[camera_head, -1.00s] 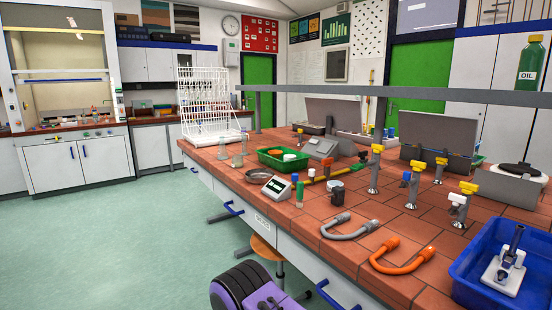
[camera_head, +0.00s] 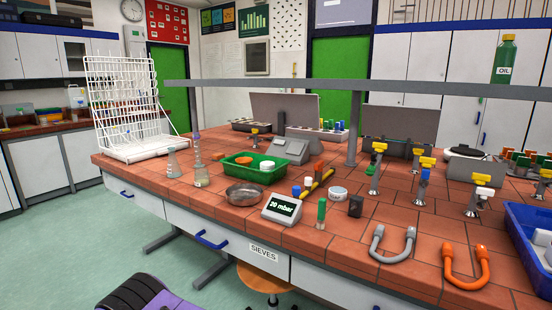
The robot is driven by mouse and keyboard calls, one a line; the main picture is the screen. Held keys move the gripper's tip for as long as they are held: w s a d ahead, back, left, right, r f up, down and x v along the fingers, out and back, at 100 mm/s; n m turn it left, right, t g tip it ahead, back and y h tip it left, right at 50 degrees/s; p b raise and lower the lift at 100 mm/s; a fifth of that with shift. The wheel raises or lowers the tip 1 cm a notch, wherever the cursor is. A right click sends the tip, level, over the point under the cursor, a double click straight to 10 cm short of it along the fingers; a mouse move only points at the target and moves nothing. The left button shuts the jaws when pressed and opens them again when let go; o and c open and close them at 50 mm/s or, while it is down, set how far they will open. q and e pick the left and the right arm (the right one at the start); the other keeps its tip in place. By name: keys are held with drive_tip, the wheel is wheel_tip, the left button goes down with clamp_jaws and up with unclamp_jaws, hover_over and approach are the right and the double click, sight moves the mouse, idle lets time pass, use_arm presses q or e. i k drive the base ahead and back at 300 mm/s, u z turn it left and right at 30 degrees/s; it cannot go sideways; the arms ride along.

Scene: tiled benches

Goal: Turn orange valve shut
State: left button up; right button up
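Several bench taps with yellow handles stand on the tiled bench, among them a left tap (camera_head: 379,147), a middle tap (camera_head: 425,163) and a right tap (camera_head: 481,180). A small orange part (camera_head: 374,158) shows just below the left tap's yellow handle. It is too small to tell whether it is a valve or how it is turned. An orange hose (camera_head: 465,281), bent in a U, lies at the bench's front right. Neither of my grippers is in view.
A grey hose (camera_head: 392,257), a pressure display (camera_head: 282,208), a metal bowl (camera_head: 243,194) and a green tray (camera_head: 229,168) occupy the bench. A blue tray (camera_head: 514,238) stands at right. A grey rail (camera_head: 354,140) crosses above. Green floor (camera_head: 70,245) is clear at left.

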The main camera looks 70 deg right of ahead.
sight(317, 167)
drive_tip(key=i, duration=1.25)
drive_tip(key=z, duration=2.25)
